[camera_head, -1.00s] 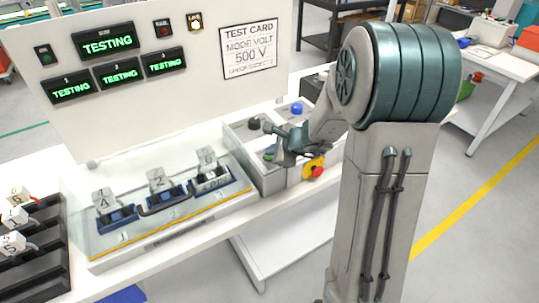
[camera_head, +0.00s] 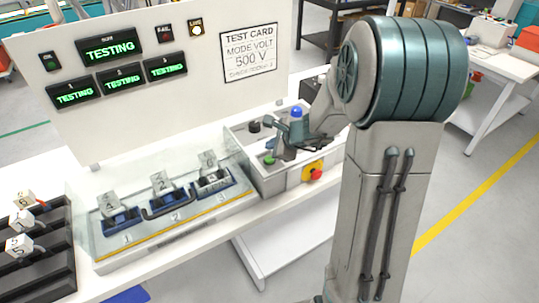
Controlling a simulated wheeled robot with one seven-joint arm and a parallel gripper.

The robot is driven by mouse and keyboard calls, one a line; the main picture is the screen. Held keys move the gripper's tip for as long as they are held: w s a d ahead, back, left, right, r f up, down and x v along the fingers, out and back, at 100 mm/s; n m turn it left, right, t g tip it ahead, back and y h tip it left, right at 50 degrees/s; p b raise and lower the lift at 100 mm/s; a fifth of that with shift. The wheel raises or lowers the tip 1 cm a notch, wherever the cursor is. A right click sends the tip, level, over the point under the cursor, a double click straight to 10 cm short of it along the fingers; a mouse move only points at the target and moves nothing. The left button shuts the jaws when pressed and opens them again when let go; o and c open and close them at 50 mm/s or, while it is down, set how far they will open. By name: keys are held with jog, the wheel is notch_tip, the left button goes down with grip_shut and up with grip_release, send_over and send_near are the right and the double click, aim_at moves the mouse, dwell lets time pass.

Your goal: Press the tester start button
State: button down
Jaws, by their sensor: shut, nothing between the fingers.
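The tester's control box (camera_head: 240,146) stands at the right of the bench. A green button (camera_head: 269,160) is on its top, near the front left. My gripper (camera_head: 272,142) is shut and empty, just above and behind the green button in the picture; a small gap seems to show between them. The tester panel (camera_head: 130,120) has a main display (camera_head: 110,47) and three smaller displays (camera_head: 121,78), all reading TESTING in green. The LIVE lamp (camera_head: 196,29) glows; the FAIL lamp (camera_head: 165,34) looks dull red.
A black knob (camera_head: 254,126) and a blue-topped control (camera_head: 296,112) are close to my gripper. A red stop button (camera_head: 316,175) on yellow is on the box front. Numbered blocks sit in a fixture (camera_head: 180,222) left of the box. A dark rack (camera_head: 58,262) holds more.

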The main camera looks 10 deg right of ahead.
jog(key=shift+r+p, duration=0.8)
jog(key=shift+r, duration=0.65)
